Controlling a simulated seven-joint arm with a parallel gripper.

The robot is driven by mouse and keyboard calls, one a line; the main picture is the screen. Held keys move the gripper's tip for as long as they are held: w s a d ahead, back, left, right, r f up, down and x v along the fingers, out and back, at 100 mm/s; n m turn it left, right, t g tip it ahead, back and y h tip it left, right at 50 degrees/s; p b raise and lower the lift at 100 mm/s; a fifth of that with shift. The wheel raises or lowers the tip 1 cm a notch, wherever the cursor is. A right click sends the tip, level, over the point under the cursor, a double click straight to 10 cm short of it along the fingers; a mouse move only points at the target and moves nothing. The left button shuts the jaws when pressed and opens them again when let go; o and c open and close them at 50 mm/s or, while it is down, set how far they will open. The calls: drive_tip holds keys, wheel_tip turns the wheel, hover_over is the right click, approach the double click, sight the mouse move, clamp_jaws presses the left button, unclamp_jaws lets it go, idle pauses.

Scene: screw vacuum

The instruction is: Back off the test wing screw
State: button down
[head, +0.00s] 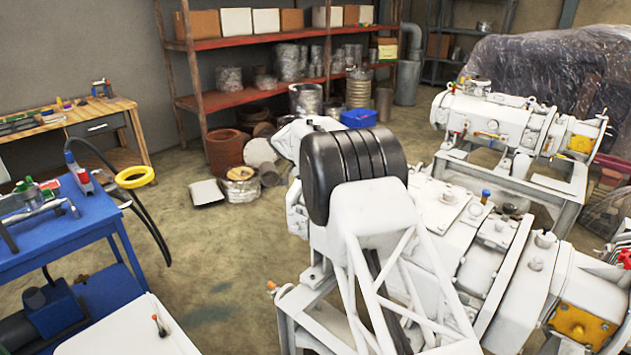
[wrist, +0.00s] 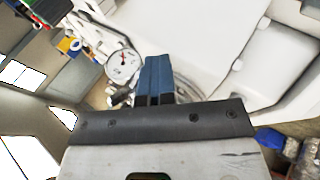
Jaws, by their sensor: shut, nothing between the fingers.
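My gripper (wrist: 158,62) shows in the wrist view as blue fingers pressed together, with nothing between them. A round white pressure gauge (wrist: 122,62) with a red needle is just left of the fingertips. A small dark fitting (wrist: 121,97) sits below the gauge, left of the fingers. I cannot tell whether it is the test wing screw. The fingers point along the white machine housing (wrist: 200,50), and contact cannot be judged. In the head view the white machine (head: 480,245) stands at the centre right. My gripper and the wing screw cannot be made out there.
A red shelf (head: 270,38) with pots lines the back wall. A second white pump (head: 510,125) stands behind the machine. The floor (head: 220,270) between bench and machine is clear.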

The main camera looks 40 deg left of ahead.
drive_tip(key=shift+w+d+r, duration=0.1)
drive_tip(key=shift+r, duration=0.25)
idle(0.3)
drive_tip(key=s+a+f, duration=0.1)
drive_tip(key=a, duration=0.5)
drive_tip(key=s+a+f, duration=0.2)
drive_tip(key=a, duration=0.5)
drive_tip(key=shift+f, duration=0.15)
idle(0.4)
